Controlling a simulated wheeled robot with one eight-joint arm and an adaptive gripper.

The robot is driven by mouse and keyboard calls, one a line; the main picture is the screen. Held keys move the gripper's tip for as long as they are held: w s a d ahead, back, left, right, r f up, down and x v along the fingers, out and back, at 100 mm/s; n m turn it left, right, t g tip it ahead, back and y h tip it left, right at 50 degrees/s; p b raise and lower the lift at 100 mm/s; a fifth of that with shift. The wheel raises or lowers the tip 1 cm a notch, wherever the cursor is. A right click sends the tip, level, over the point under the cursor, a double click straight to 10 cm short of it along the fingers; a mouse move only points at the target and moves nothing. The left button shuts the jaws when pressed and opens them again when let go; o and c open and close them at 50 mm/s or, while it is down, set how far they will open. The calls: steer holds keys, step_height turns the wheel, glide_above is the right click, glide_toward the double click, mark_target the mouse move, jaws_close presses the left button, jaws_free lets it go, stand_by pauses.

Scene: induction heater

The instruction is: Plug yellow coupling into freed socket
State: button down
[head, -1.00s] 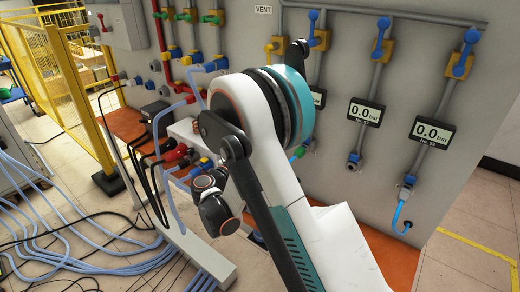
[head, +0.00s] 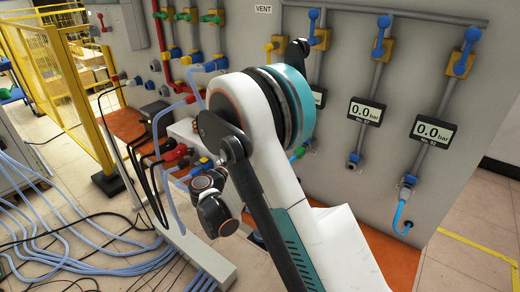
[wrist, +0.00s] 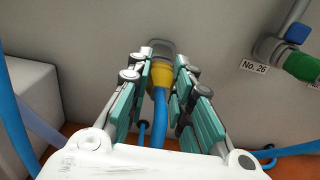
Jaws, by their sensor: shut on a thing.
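The yellow coupling (wrist: 161,76), with a blue hose (wrist: 180,120) running from its near end, is in the wrist view between the fingers of my gripper (wrist: 160,70). My gripper is shut on it. The coupling points at a grey socket fitting (wrist: 160,47) on the grey panel, right at its far end. I cannot tell whether the coupling is seated in it or just lined up in front. In the head view my arm hides the fingers and the coupling.
In the wrist view, a green coupling (wrist: 302,66) and a "No. 26" label (wrist: 254,66) are at the right, and a pale box (wrist: 28,105) is at the left. In the head view, hoses (head: 95,235) cover the left floor, and gauges (head: 365,112) hang on the panel.

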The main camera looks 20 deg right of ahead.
steer(key=shift+b+v, duration=0.4)
steer(key=shift+v, duration=2.4)
